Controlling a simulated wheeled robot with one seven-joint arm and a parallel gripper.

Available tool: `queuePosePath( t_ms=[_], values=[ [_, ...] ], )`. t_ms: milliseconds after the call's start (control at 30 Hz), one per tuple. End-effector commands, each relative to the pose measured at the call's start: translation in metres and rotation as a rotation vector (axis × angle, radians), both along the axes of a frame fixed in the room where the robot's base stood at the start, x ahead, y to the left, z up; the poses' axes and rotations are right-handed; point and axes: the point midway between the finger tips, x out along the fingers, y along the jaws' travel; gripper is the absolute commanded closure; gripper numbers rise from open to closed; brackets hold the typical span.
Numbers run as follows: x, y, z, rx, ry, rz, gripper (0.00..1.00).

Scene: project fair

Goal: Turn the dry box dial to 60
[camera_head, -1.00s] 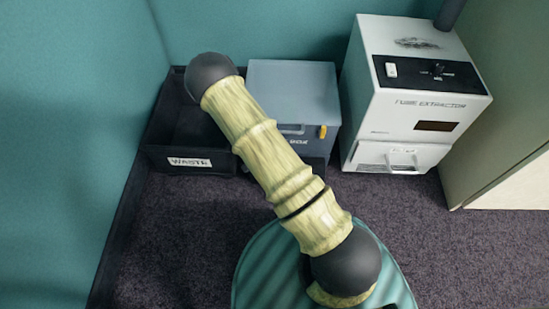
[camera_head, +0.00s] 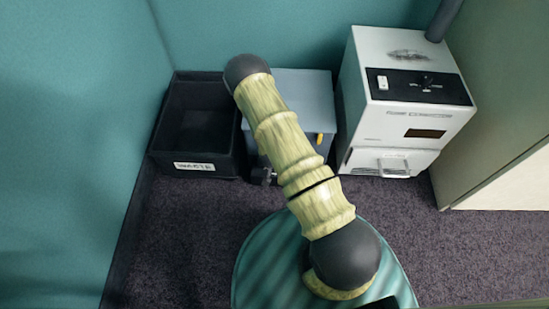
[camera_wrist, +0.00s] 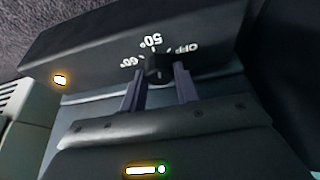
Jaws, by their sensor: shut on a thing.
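The dry box (camera_head: 308,88) is a blue-grey box on the floor at the back, partly hidden behind my arm in the head view. In the wrist view its dark front panel (camera_wrist: 100,45) carries white marks for 60°, 50° and OFF around a small black dial (camera_wrist: 157,66). My gripper (camera_wrist: 159,76) is shut on the dial, one finger on each side. The 50° mark stands above the dial in the picture, with 60° to the left and OFF to the right. I cannot tell exactly which mark the dial's pointer is at.
A pale cabinet (camera_head: 505,150) is at the right; dark carpet (camera_head: 190,240) is clear in front.

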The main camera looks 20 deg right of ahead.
Motion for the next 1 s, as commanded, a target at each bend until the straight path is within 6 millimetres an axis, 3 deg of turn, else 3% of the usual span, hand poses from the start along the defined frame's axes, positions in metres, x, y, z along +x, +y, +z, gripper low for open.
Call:
queuePosePath(
  t_ms=[600,1000],
  values=[
    [-0.0001,-0.0025,0.0032,0.002,-0.002,0.554,0.92],
    [0.0004,-0.0018,0.0008,0.002,-0.003,0.718,0.92]
  ],
)
